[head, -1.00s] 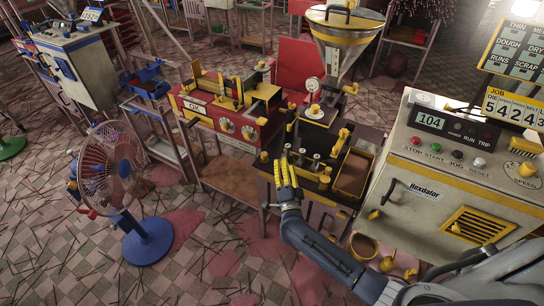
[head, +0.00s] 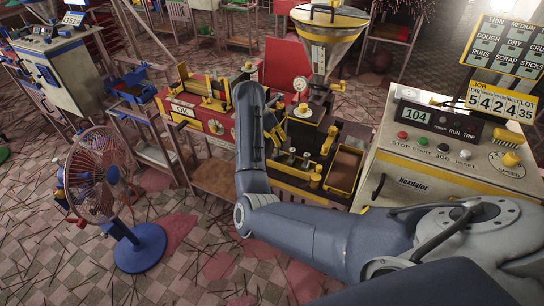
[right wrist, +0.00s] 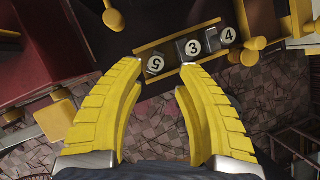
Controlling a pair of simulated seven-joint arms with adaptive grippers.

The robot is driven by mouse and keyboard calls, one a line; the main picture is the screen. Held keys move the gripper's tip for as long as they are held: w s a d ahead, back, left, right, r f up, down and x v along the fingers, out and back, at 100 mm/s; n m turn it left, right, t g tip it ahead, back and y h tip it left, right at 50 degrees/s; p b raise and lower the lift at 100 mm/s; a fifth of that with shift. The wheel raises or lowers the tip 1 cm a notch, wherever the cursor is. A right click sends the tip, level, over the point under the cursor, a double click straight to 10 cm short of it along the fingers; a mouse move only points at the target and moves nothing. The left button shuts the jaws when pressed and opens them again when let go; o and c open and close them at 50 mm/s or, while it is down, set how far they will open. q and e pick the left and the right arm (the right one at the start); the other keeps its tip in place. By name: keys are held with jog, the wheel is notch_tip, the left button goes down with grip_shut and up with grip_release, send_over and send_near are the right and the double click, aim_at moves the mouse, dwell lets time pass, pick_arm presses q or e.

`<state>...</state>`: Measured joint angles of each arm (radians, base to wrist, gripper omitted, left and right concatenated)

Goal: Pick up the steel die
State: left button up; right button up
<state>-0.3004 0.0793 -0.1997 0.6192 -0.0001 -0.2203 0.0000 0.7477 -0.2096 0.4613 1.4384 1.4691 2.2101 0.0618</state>
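Small numbered dies sit in a yellow-edged rack (right wrist: 150,46) in the right wrist view. One grey metallic die is marked 5 (right wrist: 155,64), another is marked 3 (right wrist: 193,46), and one is marked 4 (right wrist: 228,36). I cannot tell for certain which is the steel die. My right gripper (right wrist: 161,77) is open and empty, its yellow fingertips just short of the rack, closest to the dies marked 5 and 3. In the head view my right gripper (head: 277,132) is partly hidden by my arm, above the dark bench near the extruder. My left gripper is not in view.
The red machine (head: 197,117) stands left of the bench, and the hopper (head: 328,32) rises behind it. A yellow-framed tray (head: 345,170) lies to the right, beside the white control cabinet (head: 440,160). A fan (head: 95,175) stands on the floor at left.

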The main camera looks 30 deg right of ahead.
aim_at(278, 154)
jog(key=shift+y, duration=0.3)
jog(key=shift+a+x, duration=0.2)
jog(key=shift+x, duration=1.65)
jog(key=shift+a+x, duration=0.2)
jog(key=shift+x, duration=1.6)
jog(key=shift+w+f, duration=0.15)
grip_shut()
